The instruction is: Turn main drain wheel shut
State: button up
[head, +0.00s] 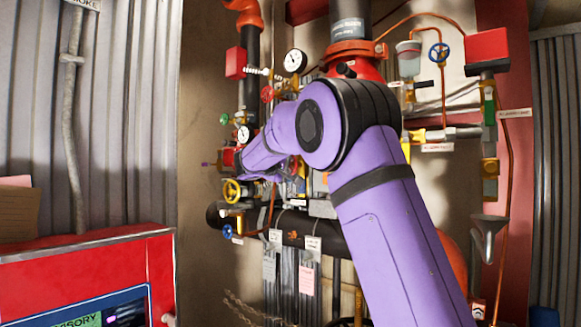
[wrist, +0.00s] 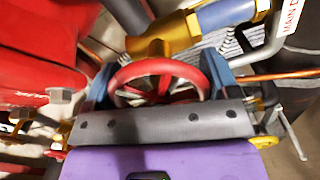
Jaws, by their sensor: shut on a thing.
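In the wrist view, a red spoked handwheel (wrist: 160,66) sits in front of a brass valve body (wrist: 165,35). A white tag beginning "MAIN D" (wrist: 288,22) is on the right, partly cut off. My gripper (wrist: 157,82) has one blue-grey finger on each side of the red wheel and is shut on it. The lower part of the wheel is hidden behind the dark gripper bar. In the head view my purple arm covers the wheel and most of my gripper.
A funnel (head: 488,232) hangs at the right. A red cabinet (head: 80,247) stands at the lower left. In the wrist view a red block (wrist: 42,55) is close on the left.

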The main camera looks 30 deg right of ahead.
jog(key=shift+f+m, duration=0.1)
jog(key=shift+m, duration=1.9)
jog(key=o, duration=0.8)
jog(key=v, duration=1.1)
